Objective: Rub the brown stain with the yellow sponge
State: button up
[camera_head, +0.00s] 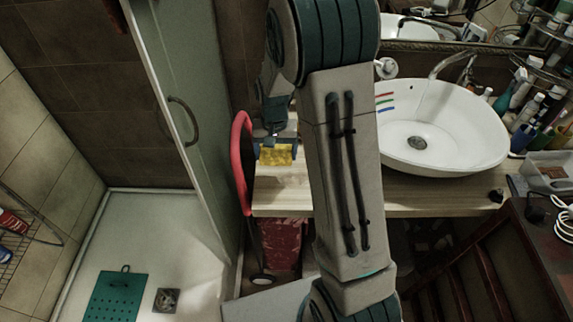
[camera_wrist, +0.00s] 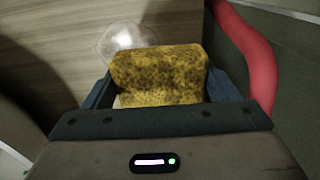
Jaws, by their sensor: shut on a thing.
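The yellow sponge (camera_head: 275,156) is held between the blue fingers of my gripper (camera_head: 277,150), over the left end of the wooden counter (camera_head: 440,191). In the wrist view the dark-spotted sponge (camera_wrist: 158,68) fills the space between both fingers of my gripper (camera_wrist: 160,88). I cannot tell whether the sponge touches the wood. I cannot make out a brown stain in either view; my arm and the sponge hide part of the counter. The white basin (camera_head: 480,130) stands on the counter to the right of my arm, with blue, red and green marks on its inner left wall.
A red curved tube (camera_head: 241,160) rises close to the left of my gripper, and shows in the wrist view (camera_wrist: 250,50). A clear round shape (camera_wrist: 127,40) lies on the wood beyond the sponge. Bottles (camera_head: 530,105) crowd right of the basin. A shower door stands left.

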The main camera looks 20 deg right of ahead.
jog(key=shift+f+b, duration=0.3)
jog(key=shift+b, duration=0.55)
jog(key=shift+s+b, duration=0.25)
jog(key=shift+b, duration=0.55)
